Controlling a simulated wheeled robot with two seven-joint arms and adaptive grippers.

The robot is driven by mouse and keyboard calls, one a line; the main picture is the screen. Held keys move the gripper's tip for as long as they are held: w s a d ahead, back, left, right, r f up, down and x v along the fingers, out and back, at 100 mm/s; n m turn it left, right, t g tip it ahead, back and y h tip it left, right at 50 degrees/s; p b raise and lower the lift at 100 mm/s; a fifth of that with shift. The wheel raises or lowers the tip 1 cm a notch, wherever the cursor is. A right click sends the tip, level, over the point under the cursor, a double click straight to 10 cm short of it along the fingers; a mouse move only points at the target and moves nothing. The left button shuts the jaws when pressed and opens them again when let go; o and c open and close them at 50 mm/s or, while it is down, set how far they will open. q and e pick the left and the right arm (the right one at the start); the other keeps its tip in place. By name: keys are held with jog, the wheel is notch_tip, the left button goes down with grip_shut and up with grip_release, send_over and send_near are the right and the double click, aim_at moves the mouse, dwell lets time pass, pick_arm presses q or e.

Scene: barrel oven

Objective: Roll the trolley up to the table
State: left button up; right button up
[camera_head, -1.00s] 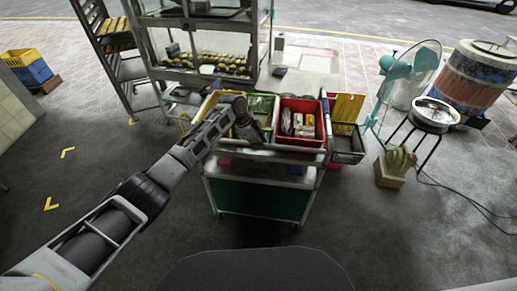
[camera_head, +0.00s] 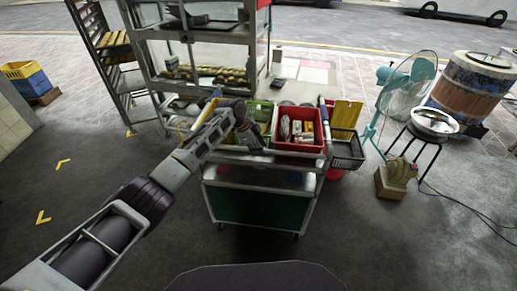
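The trolley (camera_head: 258,205) stands in the middle of the head view, with a metal frame and a dark green front panel. On top are a red crate (camera_head: 318,146) of packets, a green crate and a yellow crate, partly hidden by my arm. My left gripper (camera_head: 254,137) reaches to the trolley's top near-side edge, in front of the green crate. Its fingers are dark and small, so I cannot tell whether they are shut on the edge. A pale, pink-marked surface (camera_head: 309,68), perhaps the table, lies beyond the trolley. My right gripper is not in view.
A glass cabinet (camera_head: 205,65) with baked goods stands close behind the trolley, beside a tray rack (camera_head: 112,60). On the right are a teal fan (camera_head: 404,82), a barrel (camera_head: 468,88), a basin on a stand (camera_head: 433,122) and a small box (camera_head: 390,187).

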pick_arm(q)
jog(key=shift+o, duration=1.1)
jog(key=shift+w+d, duration=0.1)
jog(key=shift+w, duration=0.05)
jog(key=shift+r, duration=0.1)
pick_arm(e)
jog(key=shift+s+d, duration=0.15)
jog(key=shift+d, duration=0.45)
pick_arm(q)
jog(key=shift+v, duration=0.9)
jog(key=v, duration=1)
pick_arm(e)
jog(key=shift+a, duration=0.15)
